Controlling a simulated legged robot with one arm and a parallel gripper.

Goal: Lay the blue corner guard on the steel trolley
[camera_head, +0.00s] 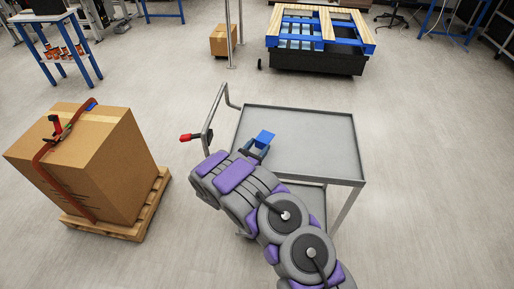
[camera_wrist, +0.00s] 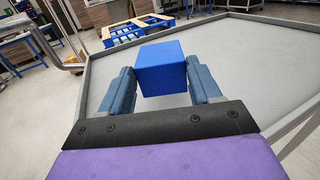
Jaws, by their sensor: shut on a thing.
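The blue corner guard (camera_wrist: 161,68) looks like a small blue block in the wrist view. My gripper (camera_wrist: 163,88) is shut on it, with one finger on each side. The guard also shows in the head view (camera_head: 265,138), at the tip of my gripper (camera_head: 256,149). It is over the left part of the steel trolley's grey top (camera_head: 310,140). I cannot tell whether the guard touches the top. The trolley has a raised rim and a lower shelf. My arm hides its near left part.
A large cardboard box (camera_head: 85,160) with a strap stands on a wooden pallet (camera_head: 120,228) at the left. A black crate with a blue-and-wood pallet (camera_head: 320,28) stands behind. The trolley top's right side is bare.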

